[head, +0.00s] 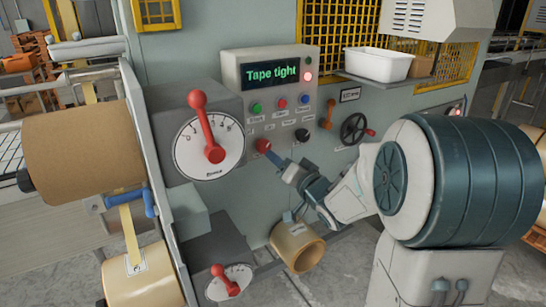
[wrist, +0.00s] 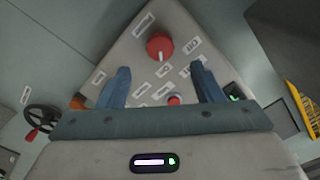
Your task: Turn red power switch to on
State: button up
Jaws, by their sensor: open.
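The red power switch (head: 263,145) is a round red knob low on the left of the grey control panel (head: 232,72). In the wrist view the red knob (wrist: 160,46) carries a white pointer mark toward the bottom of the picture, with small labels around it. My gripper (head: 273,157) is close in front of the knob in the head view. In the wrist view my gripper (wrist: 163,72) is open, its two blue fingers apart, with the knob ahead between and beyond the fingertips. Contact with the knob cannot be seen.
The panel display (head: 271,72) reads "Tape tight". Green (head: 256,107), red (head: 282,103) and blue (head: 304,99) buttons sit above the knob. A large red-handled dial (head: 208,150) is at left. An orange handle (head: 329,113) and black handwheel (head: 354,129) are at right.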

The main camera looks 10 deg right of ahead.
jog(key=v, duration=0.5)
jog(key=shift+s+d, duration=0.1)
jog(key=s+d+f+n+g+h, duration=0.1)
jog(key=s+d+f+g+h, duration=0.1)
jog(key=s+f+g+h, duration=0.45)
jog(key=s+a+f+n+g, duration=0.1)
jog(key=s+a+g, duration=0.2)
jog(key=s, duration=0.5)
jog(key=s+a+f+n+g, duration=0.1)
jog(key=s+a+n+g, duration=0.1)
jog(key=s, duration=0.7)
jog(key=a+g+y, duration=0.1)
jog(key=g, duration=0.1)
jog(key=shift+s+n+g, duration=0.25)
jog(key=shift+n+g, duration=0.05)
jog(key=shift+g, duration=0.05)
jog(key=shift+a, duration=0.1)
dwell(0.3)
